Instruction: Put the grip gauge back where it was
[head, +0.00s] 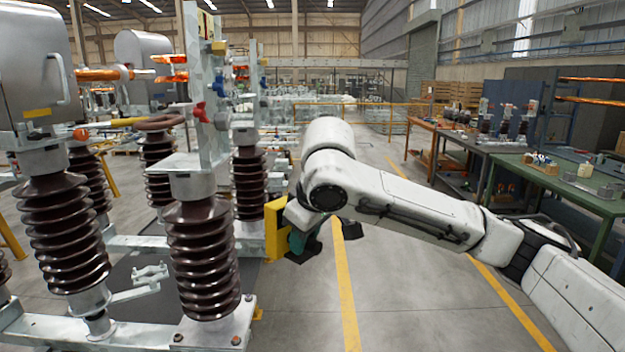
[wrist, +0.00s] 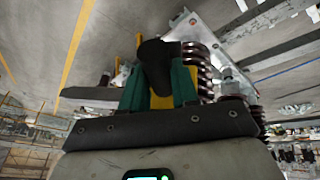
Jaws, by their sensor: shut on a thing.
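My gripper (wrist: 157,78) is in the wrist view with its green fingers closed around a dark piece with a rounded end, which I take to be the grip gauge (wrist: 156,58). Only part of that piece shows; the fingers hide the rest. Something yellow (wrist: 161,101) shows between and beside the fingers; I cannot tell whether it belongs to the gauge or lies behind. In the head view my gripper (head: 300,243) is low beside a yellow plate (head: 277,229) at the isolator frame's right end, partly hidden by my wrist. I cannot tell whether they touch.
Isolator frames with brown ribbed insulators (head: 203,260) and pale steel beams fill the left. A green-topped workbench (head: 570,182) with small parts stands at the right. The grey floor with yellow lines (head: 345,290) is open between them.

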